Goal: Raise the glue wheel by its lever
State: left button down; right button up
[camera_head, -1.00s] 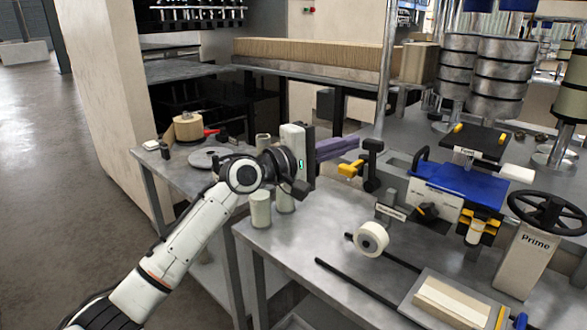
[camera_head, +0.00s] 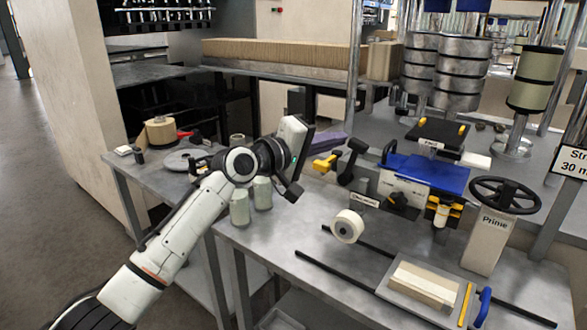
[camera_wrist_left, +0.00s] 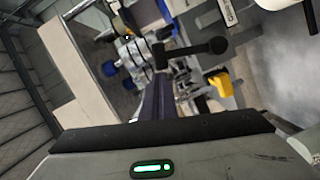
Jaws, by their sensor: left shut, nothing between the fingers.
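A black lever with a thick knob (camera_head: 357,146) stands on the machine at the table's back edge. It also shows in the left wrist view (camera_wrist_left: 205,47). A cream wheel-like roll (camera_head: 347,227) sits in front of it; I cannot tell whether it is the glue wheel. My left gripper (camera_head: 337,141) has its purple-grey fingers shut and empty, just left of the lever's knob. In the left wrist view the fingers (camera_wrist_left: 158,88) point toward the lever, and contact cannot be told. My right gripper is not in view.
A yellow handle (camera_head: 325,164) sticks out left of the lever. A blue-covered unit (camera_head: 425,172) and the black Prime handwheel (camera_head: 505,195) stand to the right. Two cream cylinders (camera_head: 239,207) stand below my left wrist. The front of the table has black rails and a tray (camera_head: 395,291).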

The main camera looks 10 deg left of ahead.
pick_arm(q)
jog(key=shift+s+d+f, duration=0.1)
jog(key=shift+d, duration=0.1)
jog(key=s+a+r+b, duration=0.2)
jog(key=s+a, duration=0.3)
jog(key=a, duration=0.5)
jog(key=shift+a, duration=0.35)
jog(key=shift+f, duration=0.15)
